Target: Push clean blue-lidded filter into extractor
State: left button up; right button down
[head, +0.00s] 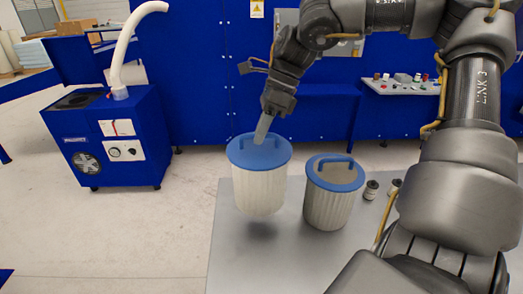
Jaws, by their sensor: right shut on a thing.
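A filter with a clean, plain blue lid and a white pleated body (259,190) hangs a little above the grey table, with its shadow below it. My right gripper (263,132) is shut on this filter's lid handle. A second blue-lidded filter (328,205) stands on the table to its right; its lid top is covered with grey-brown dirt. A blue machine with a white hose (117,145), likely the extractor, stands on the floor at the left, apart from the held filter. Its front carries a round fan grille and a gauge. My left gripper is not in view.
The grey table (235,270) is bare at its front left. Small dark cylinders (371,190) stand right of the dirty filter. A blue wall and a control panel (400,86) are behind. Open floor lies between the table and the blue machine.

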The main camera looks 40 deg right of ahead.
jog(key=shift+r, duration=1.15)
jog(key=shift+r, duration=0.1)
